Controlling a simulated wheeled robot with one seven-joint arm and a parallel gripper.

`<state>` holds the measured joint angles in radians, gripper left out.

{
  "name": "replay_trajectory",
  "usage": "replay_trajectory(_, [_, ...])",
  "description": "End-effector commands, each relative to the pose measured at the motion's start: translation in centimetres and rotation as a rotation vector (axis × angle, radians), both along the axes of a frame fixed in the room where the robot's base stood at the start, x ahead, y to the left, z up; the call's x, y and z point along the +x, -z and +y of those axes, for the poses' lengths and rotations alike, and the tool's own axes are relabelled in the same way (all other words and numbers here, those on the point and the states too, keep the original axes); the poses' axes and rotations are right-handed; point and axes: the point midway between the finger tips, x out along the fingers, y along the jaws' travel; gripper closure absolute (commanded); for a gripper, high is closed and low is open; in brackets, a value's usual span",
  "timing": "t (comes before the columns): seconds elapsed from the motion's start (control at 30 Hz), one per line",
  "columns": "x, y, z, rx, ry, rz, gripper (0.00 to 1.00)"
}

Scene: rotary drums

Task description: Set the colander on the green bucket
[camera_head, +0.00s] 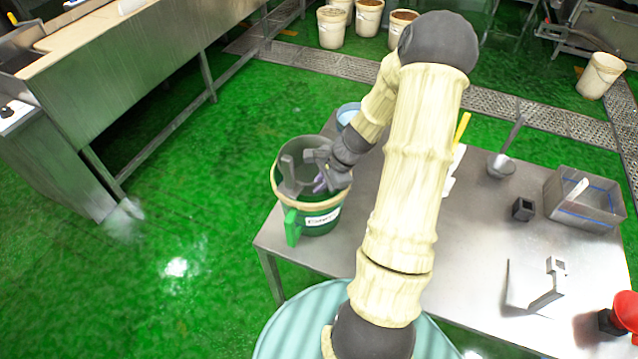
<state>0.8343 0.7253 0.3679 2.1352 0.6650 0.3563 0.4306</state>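The green bucket (322,222) stands at the left corner of the metal table, with a pale rim, a white label and a green piece at its front left. A grey, bowl-like thing, which looks like the colander (291,150), is at the bucket's mouth and rises above the far rim. It looks tilted; whether it rests on the rim or is held clear cannot be told. My gripper (326,178) is over the right part of the bucket's mouth, at the colander's right side. Its fingers overlap the grey shape, so their grip is unclear. A small purple patch shows there.
A blue container (347,115) is behind the bucket. My arm crosses the table.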

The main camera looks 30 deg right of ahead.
Motion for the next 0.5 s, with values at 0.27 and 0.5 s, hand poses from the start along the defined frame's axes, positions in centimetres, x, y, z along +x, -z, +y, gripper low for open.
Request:
replay_trajectory(0.27, [0.02, 0.63, -0.01, 0.0, 0.0, -0.001, 1.0])
replay_trajectory(0.5, [0.03, 1.11, -0.01, 0.0, 0.0, -0.001, 1.0])
